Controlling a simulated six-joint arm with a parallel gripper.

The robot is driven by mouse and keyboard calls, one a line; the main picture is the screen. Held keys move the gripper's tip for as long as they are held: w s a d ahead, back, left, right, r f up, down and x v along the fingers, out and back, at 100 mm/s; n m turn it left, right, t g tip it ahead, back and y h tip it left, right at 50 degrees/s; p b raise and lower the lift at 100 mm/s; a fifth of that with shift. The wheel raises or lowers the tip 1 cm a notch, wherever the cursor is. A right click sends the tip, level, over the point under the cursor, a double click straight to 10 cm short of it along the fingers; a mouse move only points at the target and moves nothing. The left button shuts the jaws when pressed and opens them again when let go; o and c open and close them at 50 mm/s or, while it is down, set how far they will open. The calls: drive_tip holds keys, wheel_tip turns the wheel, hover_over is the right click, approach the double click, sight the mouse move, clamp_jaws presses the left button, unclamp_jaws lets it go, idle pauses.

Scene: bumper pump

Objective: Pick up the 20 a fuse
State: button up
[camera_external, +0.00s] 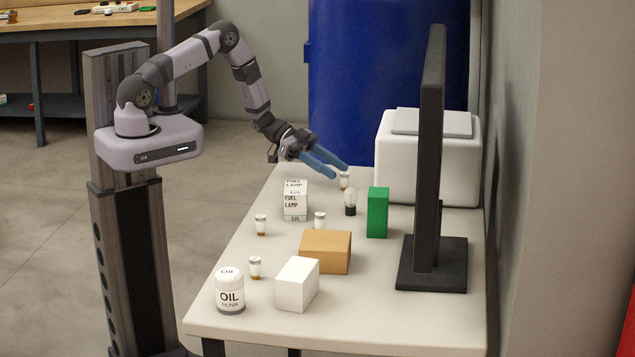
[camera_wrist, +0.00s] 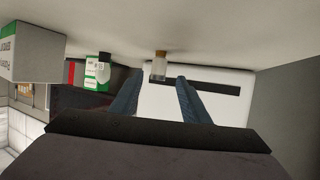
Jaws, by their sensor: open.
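My gripper (camera_external: 342,172) has blue fingers, is open and reaches over the table's far end.
A small bulb (camera_external: 350,203) stands close to the far fuse. A green box (camera_external: 377,213), fuel lamp box (camera_external: 295,206), brown box (camera_external: 325,252), white box (camera_external: 297,285) and oil filter (camera_external: 230,291) share the table. A monitor (camera_external: 430,150) and large white case (camera_external: 430,160) bound the right.

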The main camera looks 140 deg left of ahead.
sight(343, 177)
drive_tip(key=shift+p+x, duration=0.65)
drive_tip(key=shift+x, duration=1.75)
drive_tip(key=shift+d+f, duration=0.1)
drive_tip(key=shift+d, duration=0.1)
clamp_jaws()
